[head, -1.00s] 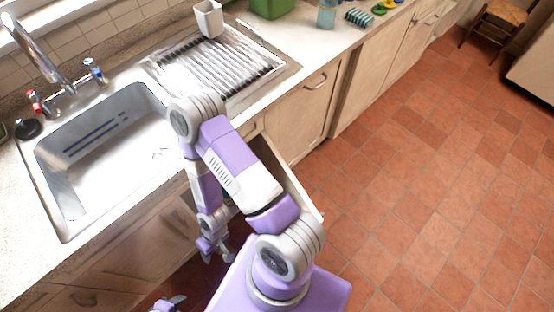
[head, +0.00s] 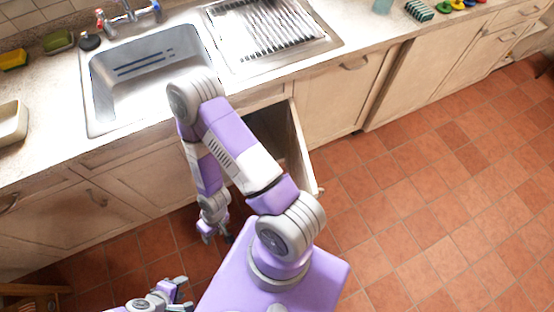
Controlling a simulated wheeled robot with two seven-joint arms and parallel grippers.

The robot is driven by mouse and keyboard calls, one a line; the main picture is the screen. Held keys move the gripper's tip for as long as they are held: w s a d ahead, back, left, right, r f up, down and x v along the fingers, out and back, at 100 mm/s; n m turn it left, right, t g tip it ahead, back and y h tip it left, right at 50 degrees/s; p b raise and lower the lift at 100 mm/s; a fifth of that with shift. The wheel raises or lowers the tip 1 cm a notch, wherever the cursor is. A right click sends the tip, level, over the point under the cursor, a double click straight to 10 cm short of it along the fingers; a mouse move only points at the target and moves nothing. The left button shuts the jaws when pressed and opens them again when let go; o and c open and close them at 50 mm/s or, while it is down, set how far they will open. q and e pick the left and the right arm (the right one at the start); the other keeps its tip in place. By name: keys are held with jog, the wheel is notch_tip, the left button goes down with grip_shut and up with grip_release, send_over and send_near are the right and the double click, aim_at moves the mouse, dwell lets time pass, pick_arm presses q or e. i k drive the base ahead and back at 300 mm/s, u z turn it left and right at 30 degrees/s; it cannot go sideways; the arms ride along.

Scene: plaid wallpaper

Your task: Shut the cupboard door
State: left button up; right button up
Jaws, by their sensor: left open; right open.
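The cupboard door (head: 301,152) stands open below the counter, swung out toward me over the floor. The dark cupboard opening (head: 268,124) shows to its left, partly hidden by my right arm. My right gripper (head: 214,236) points down, open and empty, to the left of the door and apart from it. My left gripper (head: 186,292) is open and empty at the bottom edge, lower and further left, away from the door.
The counter holds a sink (head: 150,75) and a draining rack (head: 265,30). Closed cupboard fronts (head: 330,95) continue to the right. A wooden stool or chair (head: 30,292) is partly visible at bottom left. The tiled floor (head: 430,210) on the right is clear.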

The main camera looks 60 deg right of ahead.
aim_at(298, 165)
jog(key=u, duration=0.95)
jog(key=k, duration=1.85)
jog(key=z, duration=1.5)
jog(key=i, duration=0.45)
jog(key=z, duration=1.1)
